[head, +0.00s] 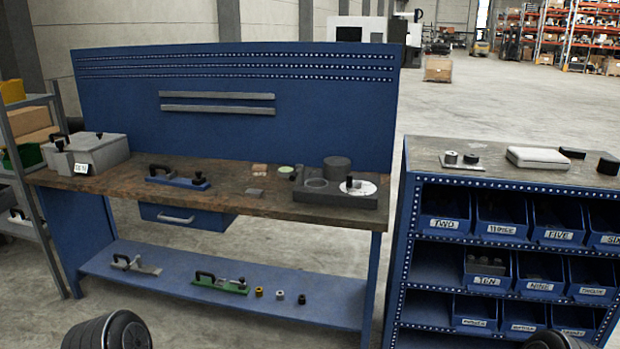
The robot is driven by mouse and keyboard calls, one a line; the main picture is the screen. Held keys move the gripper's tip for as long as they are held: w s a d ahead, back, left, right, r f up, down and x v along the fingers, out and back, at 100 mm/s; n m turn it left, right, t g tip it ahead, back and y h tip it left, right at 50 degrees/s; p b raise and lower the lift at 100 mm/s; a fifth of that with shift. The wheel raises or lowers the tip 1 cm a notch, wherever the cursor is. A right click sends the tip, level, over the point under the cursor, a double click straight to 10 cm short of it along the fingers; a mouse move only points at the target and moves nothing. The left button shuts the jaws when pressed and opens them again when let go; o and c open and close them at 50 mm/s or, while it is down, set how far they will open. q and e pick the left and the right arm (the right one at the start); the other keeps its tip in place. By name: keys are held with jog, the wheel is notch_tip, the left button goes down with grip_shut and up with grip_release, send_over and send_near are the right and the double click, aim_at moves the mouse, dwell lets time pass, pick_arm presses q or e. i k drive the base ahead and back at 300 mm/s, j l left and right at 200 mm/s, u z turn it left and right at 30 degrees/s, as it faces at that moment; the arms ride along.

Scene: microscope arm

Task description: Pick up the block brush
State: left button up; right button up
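I cannot tell for certain which thing is the block brush. A black block (608,165) stands near the right end of the cabinet top, and a small flat dark piece (572,152) lies to its left. A blue-based fixture with a black handle (178,179) sits on the workbench. On the bench's lower shelf are a grey-based one (135,265) and a green-based one (220,284). Dark rounded parts at the bottom edge seem to be mine. Neither gripper shows.
The wooden workbench (225,200) also holds a grey box (95,152) and a dark grey tray-like fixture (335,198). A white case (537,157) lies on the blue cabinet with labelled bins (505,218). A narrow gap separates bench and cabinet. A shelf rack (35,190) stands left.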

aim_at(262, 169)
jog(key=i+l+u, duration=0.35)
jog(key=i, duration=0.2)
jog(key=i+l+u, duration=0.35)
jog(key=i+l, duration=0.2)
